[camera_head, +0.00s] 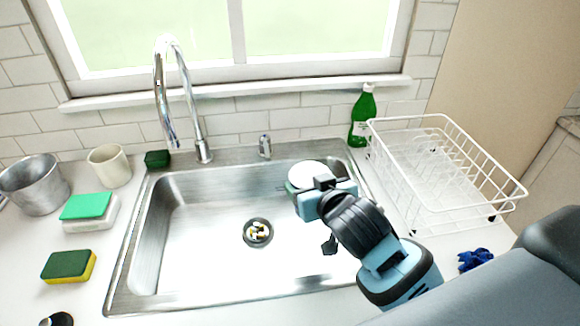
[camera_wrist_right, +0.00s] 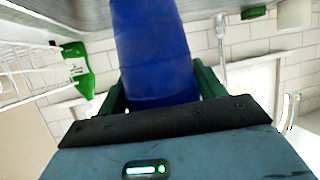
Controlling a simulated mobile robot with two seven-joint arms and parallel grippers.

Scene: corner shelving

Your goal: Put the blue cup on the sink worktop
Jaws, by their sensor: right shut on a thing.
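The blue cup (camera_wrist_right: 152,50) fills the middle of the right wrist view, between the dark green fingers of my right gripper. My right gripper (camera_wrist_right: 155,95) is shut on it. In the head view my right gripper (camera_head: 303,188) is over the right part of the steel sink (camera_head: 200,240). A pale round shape shows at its fingertips there; the cup's blue side is hidden from that view. The sink worktop (camera_head: 110,215) is white and runs around the basin. My left gripper is not in view.
A white wire dish rack (camera_head: 440,180) and a green bottle (camera_head: 363,115) stand right of the sink. A blue crumpled item (camera_head: 475,258) lies near the rack. A metal pot (camera_head: 35,185), a cream cup (camera_head: 110,165) and sponges (camera_head: 69,266) are at left. The tap (camera_head: 190,100) rises behind the basin.

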